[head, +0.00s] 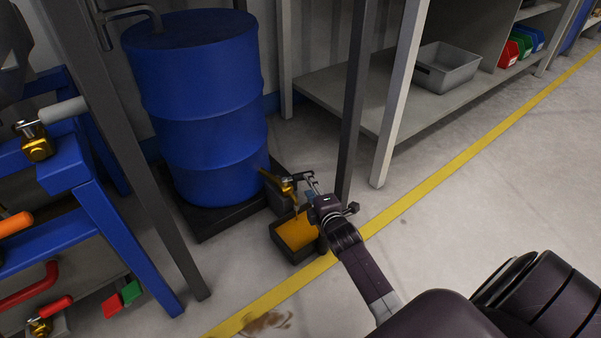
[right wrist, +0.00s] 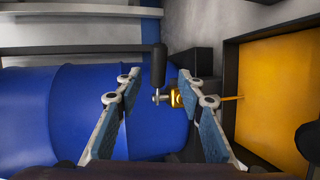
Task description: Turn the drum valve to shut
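The blue drum (head: 205,110) stands on a dark base left of centre in the head view; it also fills the left of the right wrist view (right wrist: 60,105). The brass drum valve (head: 288,187) is low at its right side. In the right wrist view the valve (right wrist: 176,97) has a black lever handle (right wrist: 158,66) sticking up in the picture. A thin orange stream (right wrist: 230,97) runs from the valve towards the tray. My right gripper (head: 309,180) is at the valve, open, its fingers (right wrist: 159,82) either side of the handle with gaps visible. My left gripper is not in view.
A dark tray (head: 283,254) holding orange liquid sits below the valve. Dark posts (head: 352,100) stand close to my right arm. A blue frame (head: 65,165) with other valves is at left. A brown stain (head: 266,322) marks the floor. Open floor lies right.

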